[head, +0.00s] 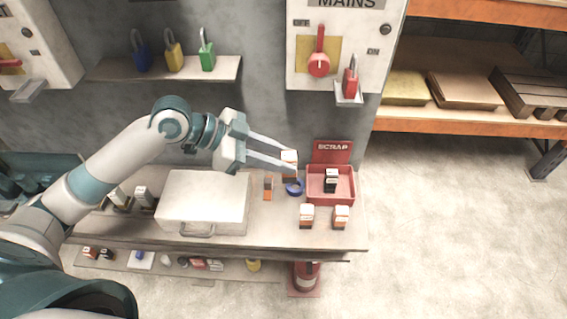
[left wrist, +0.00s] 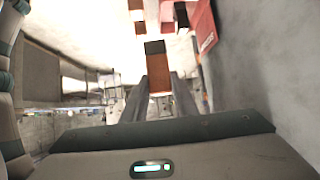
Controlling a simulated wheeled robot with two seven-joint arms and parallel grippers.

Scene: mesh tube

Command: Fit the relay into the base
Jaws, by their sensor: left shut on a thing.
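My left gripper (head: 288,164) reaches in from the left over the right part of the bench, shut on a small block with a pale top and a brown lower part, which looks like a relay (head: 289,157). In the left wrist view the relay (left wrist: 158,72) sits between the two fingers, showing a dark end and an orange-brown side. I cannot tell which thing is the base. My right gripper is not in view.
A red scrap bin (head: 345,198) holds a black-and-white block (head: 331,177). A blue ring (head: 294,188) and an orange item (head: 268,187) lie near the gripper. A white case (head: 204,200) fills the bench middle. The mains box (head: 340,75) hangs on the wall behind.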

